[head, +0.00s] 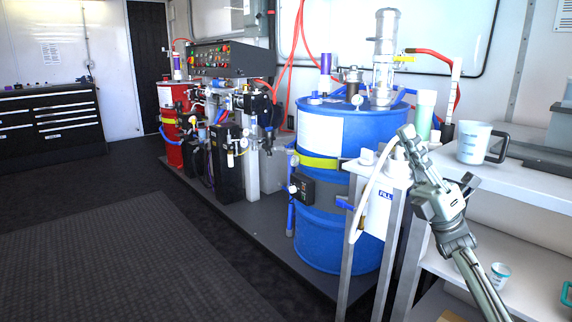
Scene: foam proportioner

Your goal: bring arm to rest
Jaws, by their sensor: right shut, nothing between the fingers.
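My right arm comes in from the lower right corner of the head view. Its gripper (410,142) points up and to the left, shut and empty. It shows in front of the small white stand (382,215) and the blue drum (318,130). I cannot tell the exact gap between the gripper and the stand. My left gripper does not show.
A white shelf (530,180) stands at the right, with a white jug (474,142) on top and a small cup (500,275) lower down. A red drum (180,122) and proportioner machinery (228,145) stand farther back. The dark floor (130,250) at left is clear.

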